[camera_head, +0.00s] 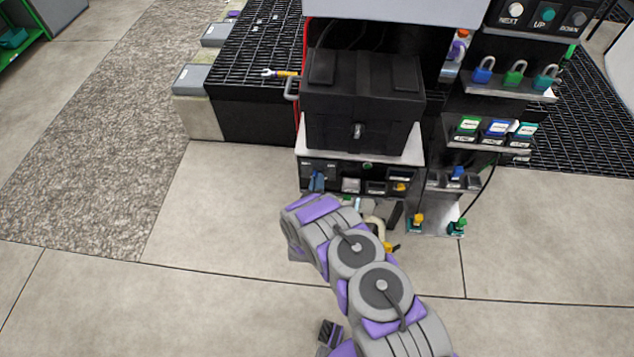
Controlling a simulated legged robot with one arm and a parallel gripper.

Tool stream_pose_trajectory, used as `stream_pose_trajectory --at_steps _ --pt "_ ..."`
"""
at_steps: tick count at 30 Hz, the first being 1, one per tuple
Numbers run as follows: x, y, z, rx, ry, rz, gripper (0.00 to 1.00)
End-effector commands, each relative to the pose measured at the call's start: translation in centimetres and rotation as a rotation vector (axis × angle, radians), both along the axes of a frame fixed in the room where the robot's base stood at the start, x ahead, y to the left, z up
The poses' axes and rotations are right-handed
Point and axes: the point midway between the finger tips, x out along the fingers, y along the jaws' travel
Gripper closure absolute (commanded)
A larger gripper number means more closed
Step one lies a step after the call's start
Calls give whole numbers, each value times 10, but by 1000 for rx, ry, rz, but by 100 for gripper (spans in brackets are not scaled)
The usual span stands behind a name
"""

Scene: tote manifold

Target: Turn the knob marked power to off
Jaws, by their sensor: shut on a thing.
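My purple and grey arm reaches up from the bottom of the view to a dark control panel (346,169) below a black box. My gripper (317,181) is at the left end of this panel. It is shut on what appears to be the power knob, which the gripper and wrist largely hide. Small pale marks show on the panel just above the gripper, but they are too small to read. The knob's pointing direction cannot be made out.
The black latched box (362,100) sits above the panel. Shelves with coloured padlocks (515,74) and tags (497,130) stand to the right. A black grating (262,45) with a wrench (279,73) on it is at the left. Bare floor (200,225) lies in front.

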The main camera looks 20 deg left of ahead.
Motion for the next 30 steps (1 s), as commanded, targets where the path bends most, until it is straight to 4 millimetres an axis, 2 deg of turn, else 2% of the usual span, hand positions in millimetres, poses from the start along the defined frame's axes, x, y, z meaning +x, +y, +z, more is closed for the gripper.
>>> stream_pose_trajectory --at_steps 8,21,22,29,30 --pt "-2 2 -3 -63 -10 6 100" --pt "-2 4 -3 -71 -12 7 100" --pt "-2 4 -3 -71 -12 8 81" --pt "-2 2 -1 -69 -14 6 59" --pt "-2 2 -1 -68 -14 5 58"
